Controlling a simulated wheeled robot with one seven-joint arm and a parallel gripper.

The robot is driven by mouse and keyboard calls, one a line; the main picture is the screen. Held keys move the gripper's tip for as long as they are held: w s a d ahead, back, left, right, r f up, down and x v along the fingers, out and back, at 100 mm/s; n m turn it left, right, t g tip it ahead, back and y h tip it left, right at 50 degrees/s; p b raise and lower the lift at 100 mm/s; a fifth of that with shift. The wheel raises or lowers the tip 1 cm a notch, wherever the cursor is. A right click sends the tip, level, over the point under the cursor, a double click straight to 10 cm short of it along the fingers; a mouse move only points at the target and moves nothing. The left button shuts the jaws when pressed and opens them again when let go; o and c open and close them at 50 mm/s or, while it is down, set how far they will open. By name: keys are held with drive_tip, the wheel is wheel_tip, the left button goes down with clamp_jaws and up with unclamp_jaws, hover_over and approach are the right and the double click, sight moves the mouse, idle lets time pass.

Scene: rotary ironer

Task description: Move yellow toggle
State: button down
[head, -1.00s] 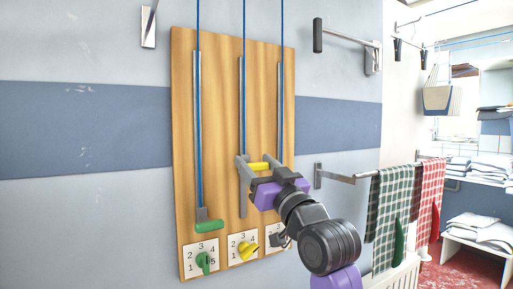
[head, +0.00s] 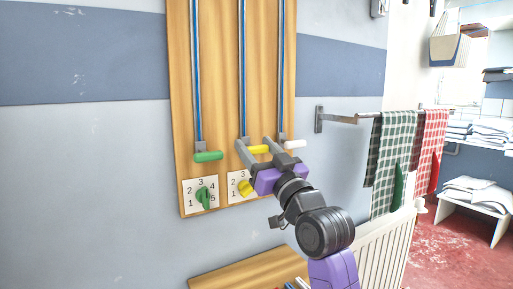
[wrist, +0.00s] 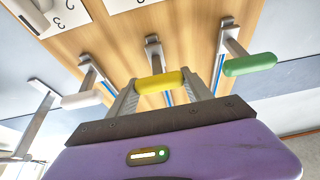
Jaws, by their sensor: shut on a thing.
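The yellow toggle (head: 258,149) is a short yellow bar handle low on the middle track of a wooden board, above the yellow dial (head: 244,188). My gripper (head: 256,148) is shut on this toggle, with a finger at each end of the bar. In the wrist view the yellow toggle (wrist: 162,84) sits between my grey fingers (wrist: 163,92). The green toggle (head: 208,156) is on the left track and the white toggle (head: 294,144) on the right track, at about the same height. My gripper hides part of the numbered plates.
The wooden board (head: 219,60) hangs on a grey and blue wall. To the right, a rail holds a green checked towel (head: 390,160) and a red one (head: 431,150), above a white radiator (head: 378,255). Another wooden surface (head: 250,270) shows below. The left wall is clear.

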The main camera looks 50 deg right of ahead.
sight(259, 153)
drive_tip(key=c, duration=0.7)
unclamp_jaws()
drive_tip(key=shift+w+f, duration=0.1)
drive_tip(key=shift+f, duration=0.35)
drive_tip(key=shift+o, duration=1.3)
drive_tip(key=shift+r, duration=0.2)
drive_tip(key=v, duration=0.7)
drive_tip(key=shift+s+f, duration=0.1)
drive_tip(key=shift+s, duration=0.35)
